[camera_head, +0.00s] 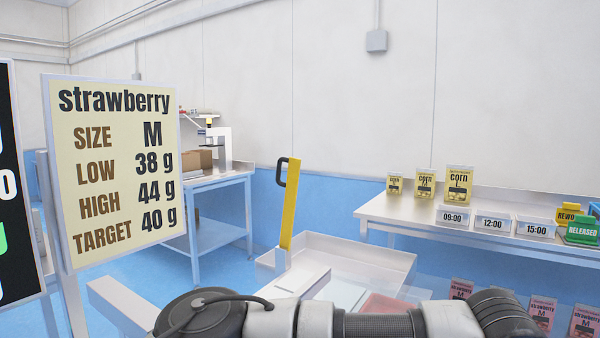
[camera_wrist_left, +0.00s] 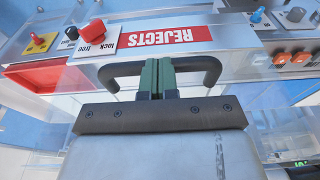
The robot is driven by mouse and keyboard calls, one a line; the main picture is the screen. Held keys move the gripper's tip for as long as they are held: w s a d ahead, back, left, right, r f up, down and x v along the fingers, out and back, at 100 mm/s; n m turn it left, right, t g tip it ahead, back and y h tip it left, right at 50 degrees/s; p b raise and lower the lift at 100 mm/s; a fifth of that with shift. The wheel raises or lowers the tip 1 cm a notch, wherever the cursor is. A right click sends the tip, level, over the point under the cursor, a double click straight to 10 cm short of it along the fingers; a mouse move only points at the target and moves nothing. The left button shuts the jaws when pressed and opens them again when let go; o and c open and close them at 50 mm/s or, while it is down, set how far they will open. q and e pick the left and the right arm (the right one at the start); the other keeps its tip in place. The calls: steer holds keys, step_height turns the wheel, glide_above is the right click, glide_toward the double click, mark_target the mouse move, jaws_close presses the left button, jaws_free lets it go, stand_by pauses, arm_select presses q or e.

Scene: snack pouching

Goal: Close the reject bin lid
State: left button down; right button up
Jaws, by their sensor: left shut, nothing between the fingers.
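In the left wrist view a pale metal panel carries a red REJECTS label (camera_wrist_left: 160,37), upside down. A black U-shaped handle (camera_wrist_left: 200,68) lies just below that label. My left gripper (camera_wrist_left: 161,66) has its green fingers together, overlapping the middle of the handle; nothing is between them. I cannot tell whether they touch the handle. In the head view a tall yellow panel (camera_head: 290,205) with a black handle (camera_head: 280,171) stands upright at the edge of a pale open-topped container (camera_head: 385,257). I cannot tell if this is the reject bin lid. My right gripper is not in view.
A strawberry sign (camera_head: 118,165) stands at left. A shelf at right holds corn pouches (camera_head: 458,185) and time plates (camera_head: 493,223). A lock/free tag (camera_wrist_left: 97,43), a red knob (camera_wrist_left: 93,31) and a red tray (camera_wrist_left: 38,76) are near the handle.

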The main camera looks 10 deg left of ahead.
arm_select(q)
step_height(320, 180, down, 2)
steer(key=shift+a+t+y, duration=0.15)
steer(key=shift+t+y, duration=0.15)
steer(key=shift+y, duration=0.5)
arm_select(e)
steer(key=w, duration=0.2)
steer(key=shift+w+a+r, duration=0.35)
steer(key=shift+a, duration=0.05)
arm_select(q)
steer(key=shift+f, duration=0.1)
